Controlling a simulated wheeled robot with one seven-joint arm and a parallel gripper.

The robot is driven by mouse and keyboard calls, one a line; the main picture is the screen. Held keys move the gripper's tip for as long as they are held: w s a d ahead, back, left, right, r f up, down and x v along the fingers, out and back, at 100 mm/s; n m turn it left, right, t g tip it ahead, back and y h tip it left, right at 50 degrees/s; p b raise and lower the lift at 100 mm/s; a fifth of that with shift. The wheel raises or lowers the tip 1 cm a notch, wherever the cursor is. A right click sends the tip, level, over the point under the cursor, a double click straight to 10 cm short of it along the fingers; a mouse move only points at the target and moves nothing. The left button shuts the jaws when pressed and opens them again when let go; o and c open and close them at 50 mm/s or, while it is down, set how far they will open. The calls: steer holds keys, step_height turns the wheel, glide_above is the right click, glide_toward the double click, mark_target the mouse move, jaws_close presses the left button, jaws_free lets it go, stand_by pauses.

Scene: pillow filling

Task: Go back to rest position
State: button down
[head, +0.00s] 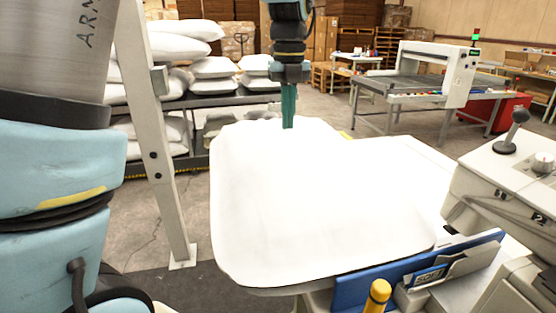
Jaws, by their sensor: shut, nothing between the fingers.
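My gripper (289,122) hangs straight down in the upper middle of the head view. Its teal fingers are shut together with nothing between them. The fingertips appear over the far part of a white pillow (320,205). I cannot tell whether they touch it. The pillow lies flat on a light table (415,165) and covers most of its left part. The upper part of my arm passes out of the top of the picture.
A metal post (160,130) stands left of the table. White pillows (170,45) are stacked on a rack behind. A machine with a joystick (515,130) is at right. A blue panel (420,270) and a yellow-capped post (377,293) stand at the front edge. A conveyor machine (425,75) stands farther back.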

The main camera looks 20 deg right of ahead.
steer(key=shift+a, duration=0.1)
steer(key=a+f+n, duration=0.1)
steer(key=a+n, duration=0.2)
steer(key=w+a+f+n, duration=0.1)
steer(key=a+n, duration=0.2)
steer(key=w+a+f+n, duration=0.1)
steer(key=a+n, duration=0.1)
steer(key=n, duration=0.1)
steer(key=shift+w+a+f, duration=0.2)
steer(key=shift+a+f, duration=0.15)
steer(key=shift+a, duration=0.05)
steer(key=s+a+f+n, duration=0.2)
steer(key=a+f+n, duration=0.1)
steer(key=a+n, duration=0.4)
steer(key=s+a+f+n+t, duration=0.1)
steer(key=s+a+f+n, duration=0.2)
steer(key=a+n, duration=0.4)
steer(key=s+a+f+n, duration=0.2)
steer(key=a+n, duration=0.6)
steer(key=n, duration=0.5)
steer(key=shift+s+f+t, duration=0.15)
steer(key=shift+f+t, duration=0.15)
steer(key=shift+f, duration=0.5)
